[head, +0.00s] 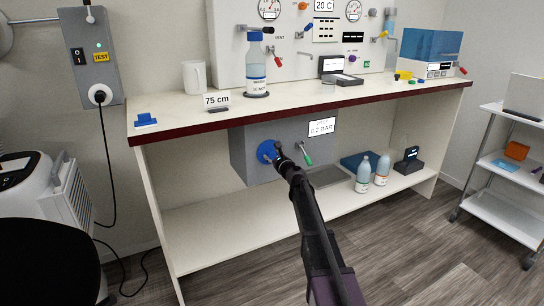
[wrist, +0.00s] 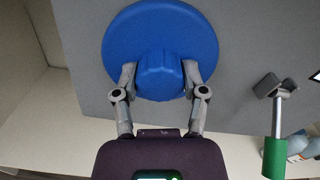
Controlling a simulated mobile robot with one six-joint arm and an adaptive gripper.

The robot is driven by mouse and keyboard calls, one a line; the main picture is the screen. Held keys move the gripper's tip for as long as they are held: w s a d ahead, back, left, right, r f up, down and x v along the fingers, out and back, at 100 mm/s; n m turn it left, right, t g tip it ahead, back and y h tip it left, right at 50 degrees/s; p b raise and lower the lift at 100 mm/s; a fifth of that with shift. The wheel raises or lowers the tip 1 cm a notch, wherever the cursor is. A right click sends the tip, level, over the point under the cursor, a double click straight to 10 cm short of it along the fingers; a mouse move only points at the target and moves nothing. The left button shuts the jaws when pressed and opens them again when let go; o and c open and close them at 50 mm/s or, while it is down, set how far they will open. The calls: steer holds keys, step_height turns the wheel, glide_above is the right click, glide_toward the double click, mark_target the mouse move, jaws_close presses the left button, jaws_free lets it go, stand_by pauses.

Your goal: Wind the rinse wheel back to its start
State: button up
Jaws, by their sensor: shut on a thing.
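The rinse wheel is a blue round disc (head: 265,150) with a raised hub, on the front of a grey box (head: 240,160) under the counter. In the wrist view the blue wheel (wrist: 160,30) fills the upper middle. My gripper (wrist: 160,80) is shut on the wheel's raised hub, one finger on each side. In the head view my gripper (head: 281,160) reaches the wheel from the lower right and hides part of it. I see no clear mark that tells how far the wheel is turned.
A lever with a green handle (head: 306,155) sits right of the wheel; its green grip (wrist: 274,157) is near my gripper in the wrist view. Bottles (head: 362,175) stand on the lower shelf at the right. The counter edge (head: 300,107) overhangs the box. The shelf's left part is clear.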

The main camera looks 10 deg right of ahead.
steer(key=n, duration=1)
steer(key=shift+w+a+n, duration=0.1)
steer(key=shift+n, duration=0.3)
steer(key=n, duration=1)
steer(key=o, duration=1.1)
steer(key=shift+o, duration=0.2)
steer(key=shift+f, duration=0.1)
steer(key=shift+s, duration=0.2)
